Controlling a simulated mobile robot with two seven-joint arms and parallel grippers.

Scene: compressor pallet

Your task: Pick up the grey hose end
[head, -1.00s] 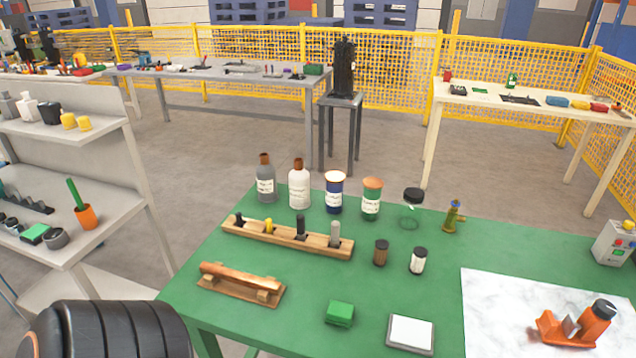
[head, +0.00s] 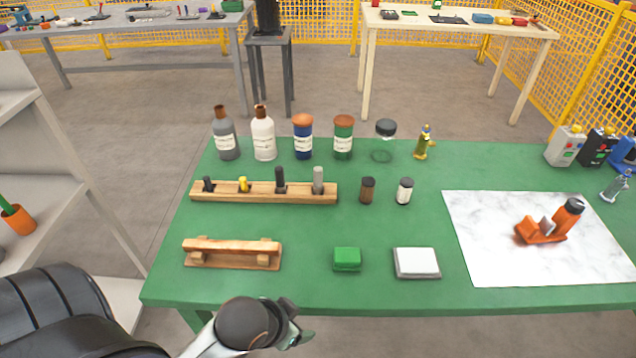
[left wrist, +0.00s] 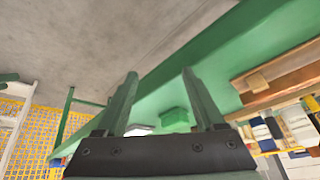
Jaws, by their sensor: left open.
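A wooden rack (head: 215,194) on the green table holds several upright pieces. My left gripper (head: 300,334) is low in the head view, in front of the table's near edge and well away from the rack. In the left wrist view my left gripper (left wrist: 165,92) has its two fingers apart with nothing between them. The grey piece cannot be made out there. My right gripper is not in view.
A copper-coloured bar on a wooden stand (head: 232,252), a green block (head: 347,259) and a white-topped square (head: 416,262) lie nearer the front edge. Bottles and jars (head: 263,135) stand behind the rack. An orange tool (head: 543,232) lies on a white marbled sheet (head: 485,255).

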